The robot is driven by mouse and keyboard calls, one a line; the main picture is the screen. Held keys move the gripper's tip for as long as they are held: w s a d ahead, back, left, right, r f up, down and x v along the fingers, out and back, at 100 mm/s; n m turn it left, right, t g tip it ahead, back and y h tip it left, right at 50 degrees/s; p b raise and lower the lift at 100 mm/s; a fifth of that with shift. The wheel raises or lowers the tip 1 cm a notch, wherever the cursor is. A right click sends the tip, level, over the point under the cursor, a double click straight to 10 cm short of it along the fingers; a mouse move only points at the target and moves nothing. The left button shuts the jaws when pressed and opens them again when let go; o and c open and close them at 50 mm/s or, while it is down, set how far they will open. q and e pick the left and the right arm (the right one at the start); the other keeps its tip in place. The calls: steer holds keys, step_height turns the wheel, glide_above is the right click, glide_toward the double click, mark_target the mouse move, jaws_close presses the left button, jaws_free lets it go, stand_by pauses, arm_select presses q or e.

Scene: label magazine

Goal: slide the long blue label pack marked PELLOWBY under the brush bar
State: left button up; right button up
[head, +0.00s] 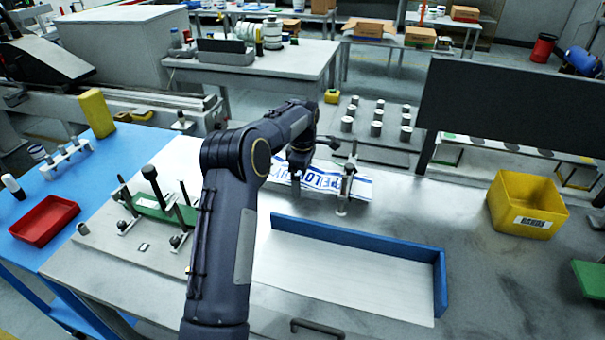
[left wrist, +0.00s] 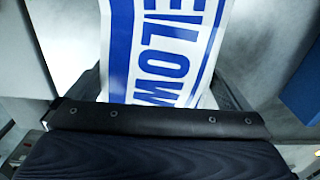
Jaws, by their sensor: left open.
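The long label pack (head: 325,181), white with large blue letters and blue edges, lies on the grey bench behind the blue fence. Part of its lettering is hidden by my left arm. My left gripper (head: 298,166) points down over its left part. In the left wrist view the pack (left wrist: 165,50) runs between the open fingers, with "LOW" readable; I cannot tell whether they touch it. An upright metal post with a clamp (head: 346,183) stands at the pack, right of my gripper; I cannot tell whether it carries the brush bar. My right gripper is not in view.
A blue L-shaped fence (head: 360,239) edges a white tray surface (head: 340,278) in front. A yellow bin (head: 527,204) stands at right, below a dark panel (head: 505,112). A fixture with a green piece (head: 160,208) and black-knobbed posts stands at left, near a red tray (head: 45,221).

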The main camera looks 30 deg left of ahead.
arm_select(q)
steer(key=shift+c, duration=0.3)
steer(key=c, duration=1)
steer(key=shift+r, duration=0.15)
steer(key=shift+c, duration=0.7)
steer(key=shift+p, duration=0.3)
steer(key=o, duration=1.2)
